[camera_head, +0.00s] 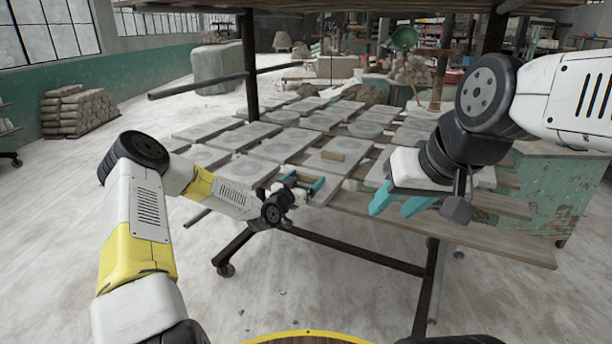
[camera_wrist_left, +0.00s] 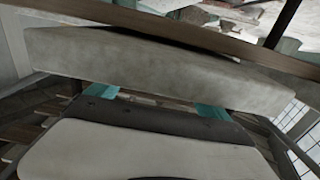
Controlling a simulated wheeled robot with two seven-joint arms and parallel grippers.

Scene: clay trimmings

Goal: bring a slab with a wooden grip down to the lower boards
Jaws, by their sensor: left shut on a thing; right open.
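I cannot make out a wooden grip between the fingers. Another flat slab (camera_head: 318,166) on the rack bears a small wooden grip (camera_head: 333,156), just beyond my left gripper. My right gripper (camera_head: 398,206) is open and empty over the rack's near right side.
Several grey slabs, some with round marks, cover the rack's upper boards. Dark metal posts (camera_head: 250,70) and a front rail (camera_head: 350,252) frame it. A worn green cabinet (camera_head: 550,200) stands at right. The floor (camera_head: 60,230) at left is clear.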

